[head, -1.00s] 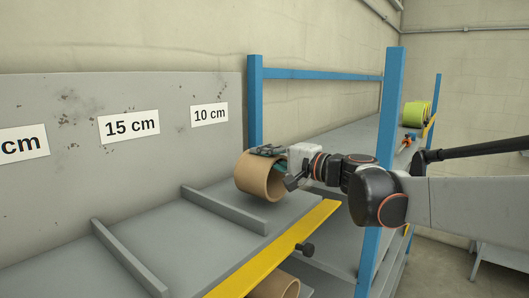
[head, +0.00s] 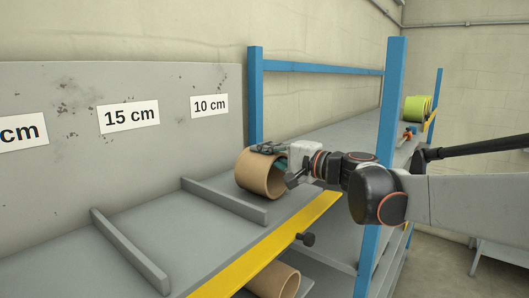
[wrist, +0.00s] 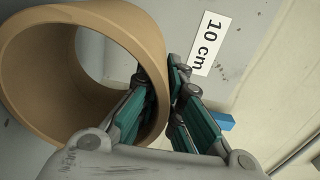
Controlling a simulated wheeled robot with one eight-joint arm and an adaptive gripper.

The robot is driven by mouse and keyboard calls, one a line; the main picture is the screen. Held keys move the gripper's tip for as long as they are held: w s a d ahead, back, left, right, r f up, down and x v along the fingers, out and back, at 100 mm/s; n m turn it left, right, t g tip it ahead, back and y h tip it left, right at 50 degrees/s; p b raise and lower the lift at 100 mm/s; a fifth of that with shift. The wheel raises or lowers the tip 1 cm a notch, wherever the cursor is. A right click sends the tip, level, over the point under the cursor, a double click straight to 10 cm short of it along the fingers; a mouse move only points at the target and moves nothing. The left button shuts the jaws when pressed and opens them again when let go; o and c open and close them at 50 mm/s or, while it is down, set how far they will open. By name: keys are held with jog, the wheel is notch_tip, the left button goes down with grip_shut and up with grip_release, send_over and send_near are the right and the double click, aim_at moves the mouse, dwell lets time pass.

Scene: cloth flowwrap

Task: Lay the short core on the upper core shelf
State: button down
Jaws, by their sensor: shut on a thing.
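The short core is a brown cardboard ring (head: 258,178) at the upper shelf (head: 130,213), under the 10 cm label (head: 209,105) and to the right of the right-hand divider. My gripper (head: 270,152) is shut on the core's wall, one finger inside and one outside. In the wrist view the core (wrist: 120,32) fills the left, with the gripper fingers (wrist: 165,105) pinching its wall. The core's lower edge is at or very near the shelf surface; I cannot tell whether it touches.
Two grey dividers (head: 225,201) (head: 130,250) rise from the shelf. Another brown core (head: 273,281) lies below. A blue post (head: 383,160) stands near my arm. A green roll (head: 418,108) sits farther right.

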jog(key=shift+f, duration=0.15)
jog(key=c, duration=2.2)
grip_release()
jog(key=o, duration=0.5)
jog(key=v, duration=1.2)
jog(key=shift+s+a, duration=0.1)
